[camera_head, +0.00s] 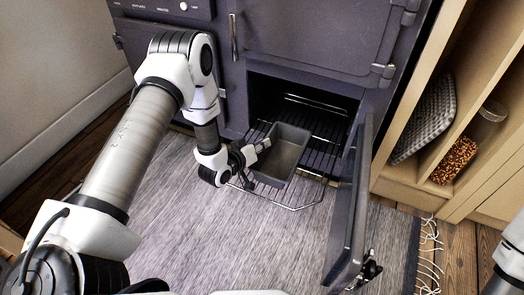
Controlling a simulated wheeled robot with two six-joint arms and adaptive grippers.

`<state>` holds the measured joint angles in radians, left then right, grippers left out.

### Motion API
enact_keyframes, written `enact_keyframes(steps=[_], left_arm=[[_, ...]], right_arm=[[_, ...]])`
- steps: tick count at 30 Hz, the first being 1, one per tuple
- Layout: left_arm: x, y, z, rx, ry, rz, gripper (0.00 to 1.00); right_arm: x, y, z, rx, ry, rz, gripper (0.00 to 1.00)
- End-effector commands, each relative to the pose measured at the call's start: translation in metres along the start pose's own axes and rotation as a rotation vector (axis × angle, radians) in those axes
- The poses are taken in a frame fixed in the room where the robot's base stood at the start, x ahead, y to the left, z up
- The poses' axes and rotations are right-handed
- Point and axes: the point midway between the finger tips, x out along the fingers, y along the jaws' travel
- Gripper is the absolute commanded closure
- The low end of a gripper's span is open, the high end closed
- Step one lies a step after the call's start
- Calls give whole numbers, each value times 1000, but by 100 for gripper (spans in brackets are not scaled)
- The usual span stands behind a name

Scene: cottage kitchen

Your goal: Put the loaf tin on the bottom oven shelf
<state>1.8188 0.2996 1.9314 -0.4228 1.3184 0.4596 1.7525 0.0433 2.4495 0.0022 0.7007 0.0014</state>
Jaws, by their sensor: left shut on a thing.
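The loaf tin (285,151) is a grey, empty, rectangular tin at the oven mouth. It is upright, over the wire oven shelf (296,207), which sticks out of the oven at the front. I cannot tell whether the tin touches the wires. My left gripper (259,149) is shut on the tin's left side, near its rim. The oven (333,47) is dark, and its door (348,205) stands open to the right. Part of my right arm shows at the right edge; its gripper is not in view.
A wooden cabinet at right holds a woven grey item (427,118) and a jar of brown bits (455,160). A grey rug (200,245) covers the floor before the oven. The open door bounds the space to the tin's right. More wire rack (318,103) shows deeper inside the oven.

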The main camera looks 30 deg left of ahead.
Motion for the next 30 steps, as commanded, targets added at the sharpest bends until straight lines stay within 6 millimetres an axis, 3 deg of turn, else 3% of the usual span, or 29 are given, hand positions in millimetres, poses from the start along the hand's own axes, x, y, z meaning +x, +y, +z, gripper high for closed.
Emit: enact_keyframes(steps=[9,10,12,23,26,30], left_arm=[[2,-2,3,0,3,2,100],[1,-2,3,0,2,1,83],[1,-2,3,0,2,1,65],[-4,0,0,-1,1,0,65],[-20,2,-3,-3,0,-1,65],[-57,3,-5,-5,-1,-3,65]], right_arm=[[3,0,-1,1,2,0,60],[2,0,-1,1,2,0,60],[2,0,0,1,1,0,60],[-3,0,0,1,1,0,60],[-15,0,0,-1,0,0,60],[-37,-1,1,-5,-3,-1,60]])
